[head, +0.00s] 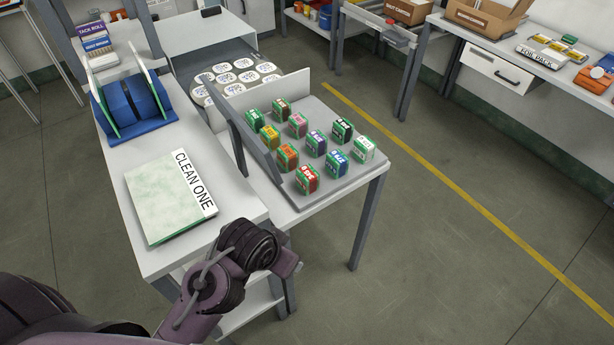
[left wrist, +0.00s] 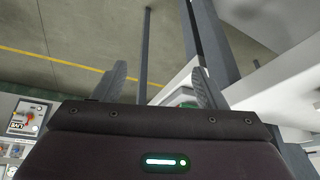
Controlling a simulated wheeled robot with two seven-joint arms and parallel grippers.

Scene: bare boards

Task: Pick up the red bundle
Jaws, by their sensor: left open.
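The red bundle (head: 307,179) is a small block with a red front label and green sides. It stands at the near corner of a grey board (head: 322,198), among several similar bundles of other colours. A brownish-red bundle (head: 281,109) stands at the back of the same board. My left arm reaches in at the bottom of the head view, below and left of the board, apart from the bundles. My left gripper (left wrist: 160,88) is open in the left wrist view, with nothing between its fingers. I cannot make out the red bundle there. My right gripper is not in view.
An upright grey panel (head: 256,146) edges the board's left side. A "CLEAN ONE" board (head: 165,200) lies on the white bench at left, below a blue rack (head: 135,104). White round items (head: 237,75) lie behind. Open floor (head: 440,240) is at right.

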